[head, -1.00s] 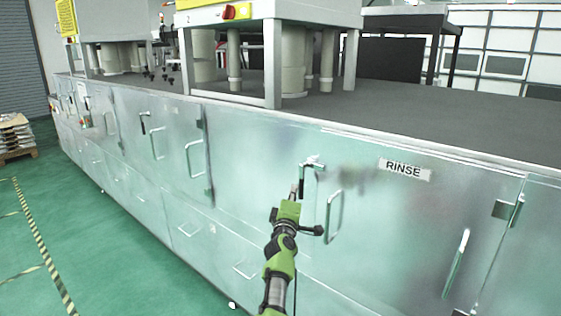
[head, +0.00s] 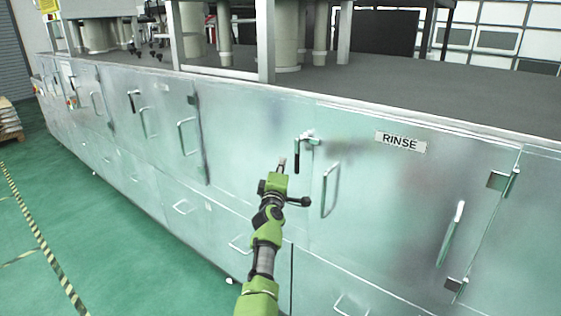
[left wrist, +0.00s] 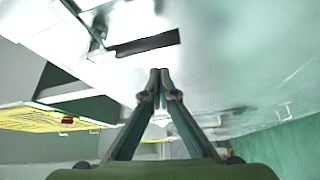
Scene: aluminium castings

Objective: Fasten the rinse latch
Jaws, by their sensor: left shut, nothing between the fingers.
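The rinse latch (head: 307,138) is a small silver fitting with a dark handle, at the upper left edge of the door labelled RINSE (head: 430,190). Its handle hangs straight down in the head view. The latch handle also shows in the left wrist view (left wrist: 148,44), above the fingertips. My left gripper (head: 282,162) is just left of the handle, with a small gap in the picture. Its fingers (left wrist: 160,72) are shut together with nothing between them. I cannot tell the depth gap to the panel. My right gripper is not in view.
A bar handle (head: 325,190) stands out right of the latch, and another handle (head: 453,230) is farther right. Cabinet doors with more handles run to the left. The dark worktop (head: 400,97) lies above. The green floor (head: 100,240) at left is clear.

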